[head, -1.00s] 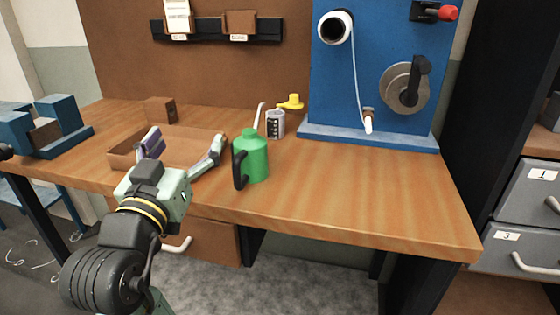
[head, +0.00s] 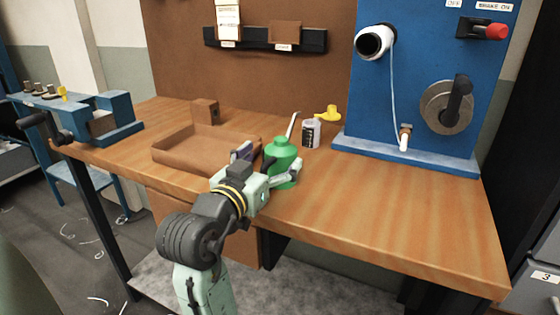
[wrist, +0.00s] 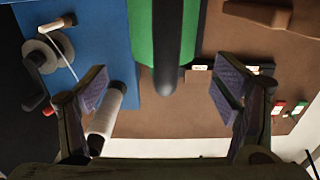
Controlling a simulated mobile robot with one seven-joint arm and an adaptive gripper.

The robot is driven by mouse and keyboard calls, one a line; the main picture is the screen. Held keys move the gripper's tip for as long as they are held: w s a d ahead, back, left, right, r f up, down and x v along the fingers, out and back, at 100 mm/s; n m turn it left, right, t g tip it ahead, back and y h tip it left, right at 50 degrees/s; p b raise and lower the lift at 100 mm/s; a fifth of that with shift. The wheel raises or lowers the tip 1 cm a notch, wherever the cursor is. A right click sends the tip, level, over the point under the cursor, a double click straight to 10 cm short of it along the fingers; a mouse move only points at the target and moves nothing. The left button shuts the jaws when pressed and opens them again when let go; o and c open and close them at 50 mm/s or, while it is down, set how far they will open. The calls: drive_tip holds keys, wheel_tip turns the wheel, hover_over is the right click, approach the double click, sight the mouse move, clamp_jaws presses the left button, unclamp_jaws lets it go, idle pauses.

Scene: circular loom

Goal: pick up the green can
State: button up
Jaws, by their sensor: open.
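The green can (head: 281,155) stands upright near the front edge of the wooden bench, with a pale spout rising at its top and a dark handle on the side facing me. My gripper (head: 271,158) is open at the can, one finger left of it and the other across its lower right front. In the wrist view the green can (wrist: 143,35) and its black handle (wrist: 168,45) show at the top centre, between the spread fingers of my gripper (wrist: 160,91). The can's lower part is partly hidden by my gripper. I cannot tell whether a finger touches it.
A shallow brown tray (head: 178,162) lies left of the can. A small grey-white container (head: 311,133) and a yellow piece (head: 328,113) stand behind it. The blue loom panel (head: 425,80) rises at back right. The bench's right front is clear.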

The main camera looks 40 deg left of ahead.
sight(273, 156)
drive_tip(key=shift+p+x, duration=0.45)
drive_tip(key=shift+x, duration=1.5)
drive_tip(key=shift+a+f, duration=0.15)
drive_tip(key=shift+f, duration=0.05)
drive_tip(key=shift+c, duration=0.4)
drive_tip(key=c, duration=1.4)
